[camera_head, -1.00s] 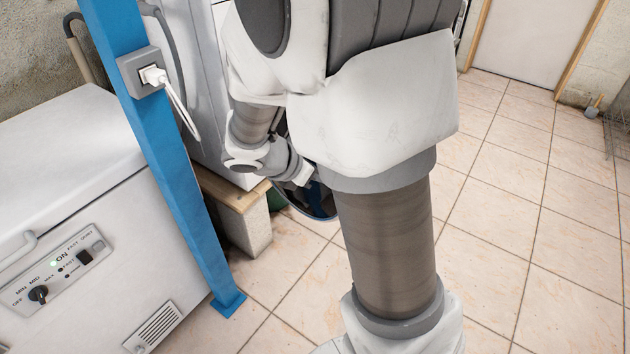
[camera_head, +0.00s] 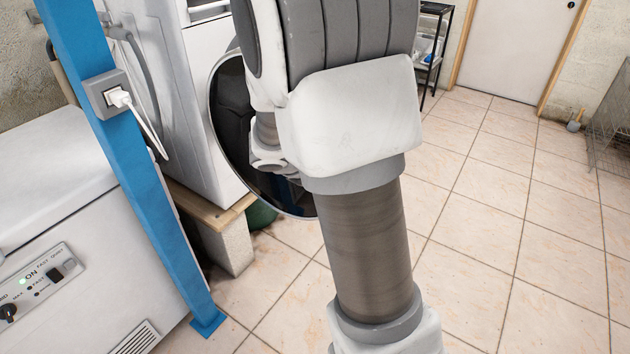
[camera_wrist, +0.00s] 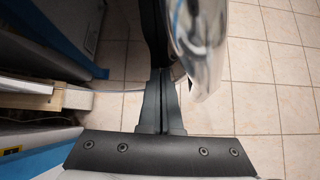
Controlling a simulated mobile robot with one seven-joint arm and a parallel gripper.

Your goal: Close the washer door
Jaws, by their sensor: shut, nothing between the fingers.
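The white washer (camera_head: 185,100) stands on a block plinth left of my arm. Its round door (camera_head: 232,115), with a dark middle and shiny rim, stands open, swung out from the front; my arm hides much of it. In the wrist view the door (camera_wrist: 203,40) is seen nearly edge-on at top centre, dark on its left and shiny on its right. My gripper (camera_wrist: 161,78) is shut and empty, its fingertips close to the door's lower edge; whether they touch I cannot tell. The gripper is hidden behind my arm in the head view.
The plinth (camera_head: 230,235) has a wooden top edge. A blue post (camera_head: 125,150) with a socket and plugged cable stands left, beside a white chest appliance (camera_head: 60,210). A dark shelf rack (camera_head: 432,50) stands at the back.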

